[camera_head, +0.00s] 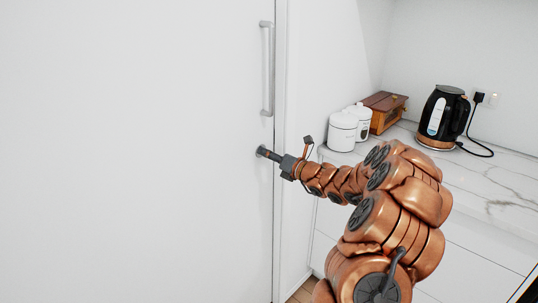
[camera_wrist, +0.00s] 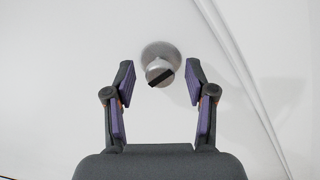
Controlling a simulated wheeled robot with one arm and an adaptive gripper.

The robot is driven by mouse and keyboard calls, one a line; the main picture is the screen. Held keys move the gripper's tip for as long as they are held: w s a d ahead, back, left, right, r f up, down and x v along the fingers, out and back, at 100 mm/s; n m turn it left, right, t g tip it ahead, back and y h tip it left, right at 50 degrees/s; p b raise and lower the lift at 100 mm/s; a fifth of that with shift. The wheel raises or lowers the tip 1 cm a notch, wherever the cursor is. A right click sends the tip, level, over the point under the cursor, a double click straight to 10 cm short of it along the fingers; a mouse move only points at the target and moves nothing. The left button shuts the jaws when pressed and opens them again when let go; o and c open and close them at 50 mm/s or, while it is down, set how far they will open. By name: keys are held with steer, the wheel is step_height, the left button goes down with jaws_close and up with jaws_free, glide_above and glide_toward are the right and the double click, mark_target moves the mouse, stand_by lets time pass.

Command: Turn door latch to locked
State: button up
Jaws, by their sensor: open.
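The door latch (camera_wrist: 160,73) shows in the wrist view as a round metallic knob on a wider round base, with a dark slanted bar across its face. It sits on the white door (camera_head: 140,150). My gripper (camera_wrist: 160,82) is open, with its two purple-padded fingers on either side of the knob and a gap between each finger and it. In the head view my gripper (camera_head: 264,152) reaches the door's right edge, below the long vertical handle (camera_head: 267,70), and mostly hides the latch there.
A white counter (camera_head: 500,190) stands to the right of the door. On it are two white canisters (camera_head: 342,132), a wooden box (camera_head: 386,110) and a black kettle (camera_head: 440,115) with a cord. The door surface left of the latch is clear.

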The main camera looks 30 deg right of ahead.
steer(key=shift+w, duration=0.15)
steer(key=shift+c, duration=0.3)
jaws_close()
stand_by(0.3)
